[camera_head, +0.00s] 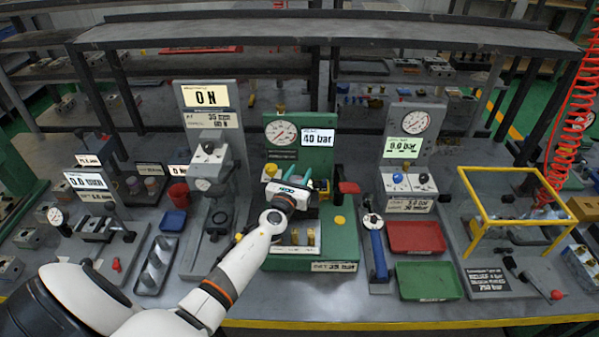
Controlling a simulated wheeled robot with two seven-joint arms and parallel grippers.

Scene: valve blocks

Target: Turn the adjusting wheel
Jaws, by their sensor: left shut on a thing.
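My left gripper (296,187) reaches in from the lower left to the front of the green test stand (340,245). It is shut on a part of this stand, where the adjusting wheel sits; the gripper and wrist hide nearly all of that part. Above it, the stand carries a round dial gauge (281,132) and a white display (317,138) reading 40 bar. A plate at the stand's foot reads 35 bar. Brass fittings (311,237) stand below the gripper. My right gripper is not in view.
To the right are a blue-handled tool (377,250), a red tray (415,237), a green tray (429,281) and a yellow frame (464,187).

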